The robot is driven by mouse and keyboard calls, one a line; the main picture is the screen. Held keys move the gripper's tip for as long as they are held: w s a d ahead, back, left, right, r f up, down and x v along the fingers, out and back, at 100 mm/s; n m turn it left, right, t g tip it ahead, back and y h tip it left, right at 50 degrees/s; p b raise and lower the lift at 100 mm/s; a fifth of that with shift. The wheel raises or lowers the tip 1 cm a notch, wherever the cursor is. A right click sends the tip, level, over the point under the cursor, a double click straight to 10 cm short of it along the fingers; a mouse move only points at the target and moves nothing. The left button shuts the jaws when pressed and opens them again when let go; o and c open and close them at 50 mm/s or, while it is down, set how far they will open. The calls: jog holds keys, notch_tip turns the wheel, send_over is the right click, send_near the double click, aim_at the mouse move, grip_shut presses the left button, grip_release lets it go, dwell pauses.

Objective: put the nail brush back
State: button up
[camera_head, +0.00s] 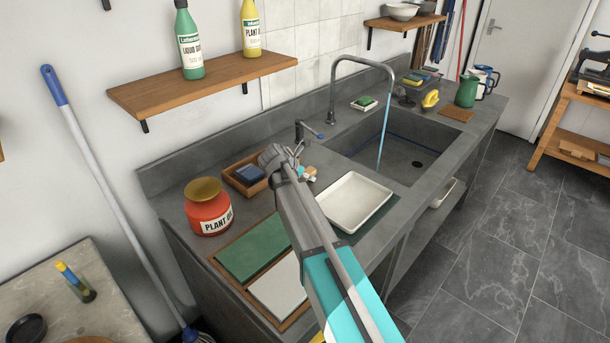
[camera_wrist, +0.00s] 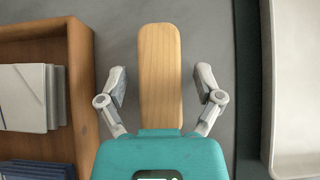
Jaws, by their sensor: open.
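The nail brush (camera_wrist: 160,75) shows in the wrist view as a long pale wooden back lying on the grey counter. It lies between the wooden box and the white tray. My gripper (camera_wrist: 160,85) is open, with one finger on each side of the brush and a gap on both sides. In the head view my gripper (camera_head: 280,158) is over the counter beside the wooden box, and my arm hides most of what is under it. The bristles do not show.
The wooden box (camera_wrist: 82,85) is close on the left and the white tray (camera_wrist: 268,90) on the right. A red plant oil jar (camera_head: 208,210) stands left of my arm. The tap (camera_head: 335,90) runs into the sink (camera_head: 410,150). A dish with a green block (camera_head: 364,101) is behind the sink.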

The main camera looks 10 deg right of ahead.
jog(key=shift+r, duration=0.15)
jog(key=shift+p+v, duration=0.85)
jog(key=p+v, duration=0.7)
jog(key=v, duration=0.3)
jog(key=shift+s+a, duration=0.1)
